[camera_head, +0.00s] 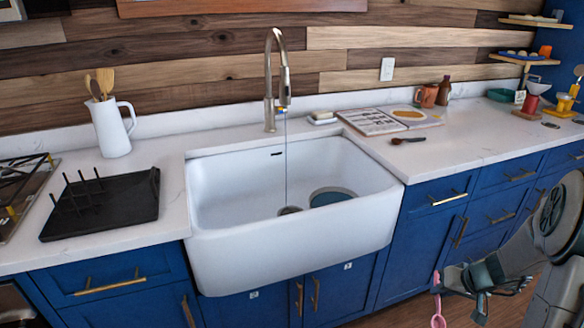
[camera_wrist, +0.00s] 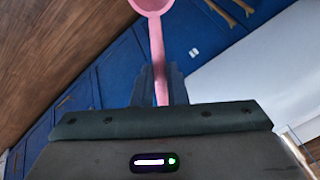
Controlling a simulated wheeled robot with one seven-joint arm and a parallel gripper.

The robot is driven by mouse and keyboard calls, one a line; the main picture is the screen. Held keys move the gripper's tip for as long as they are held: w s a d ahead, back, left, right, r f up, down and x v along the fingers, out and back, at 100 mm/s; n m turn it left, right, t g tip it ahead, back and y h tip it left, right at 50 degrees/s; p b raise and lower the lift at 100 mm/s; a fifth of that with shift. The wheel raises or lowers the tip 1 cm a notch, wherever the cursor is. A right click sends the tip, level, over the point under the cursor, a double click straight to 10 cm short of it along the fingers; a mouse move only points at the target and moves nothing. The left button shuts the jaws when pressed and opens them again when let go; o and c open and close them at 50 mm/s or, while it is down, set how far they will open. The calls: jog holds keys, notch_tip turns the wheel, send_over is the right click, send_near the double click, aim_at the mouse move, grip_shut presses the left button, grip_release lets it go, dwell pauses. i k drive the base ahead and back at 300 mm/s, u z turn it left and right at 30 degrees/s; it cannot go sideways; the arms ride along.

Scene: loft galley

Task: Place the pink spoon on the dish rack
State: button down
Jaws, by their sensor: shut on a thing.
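The pink spoon (camera_head: 438,314) hangs from my gripper (camera_head: 462,286) at the lower right of the head view, in front of the blue cabinets and below the counter top. In the wrist view the spoon (camera_wrist: 156,40) has its handle between the two fingers of my gripper (camera_wrist: 160,88), which are shut on it; its bowl points away and is cut off by the top edge. The black dish rack (camera_head: 110,215), a flat tray with several upright pegs, stands on the counter left of the sink, far from my gripper.
A white sink (camera_head: 300,245) with a tall faucet (camera_head: 270,85) lies between the rack and my gripper's side. A white pitcher (camera_head: 110,128) with wooden utensils stands behind the rack. A stove (camera_head: 18,200) is at far left. A dark spoon (camera_head: 408,140) and open book (camera_head: 385,118) lie right.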

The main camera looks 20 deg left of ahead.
aim_at(127, 202)
jog(key=z, duration=1.85)
jog(key=k, duration=1.2)
jog(key=u, duration=2.6)
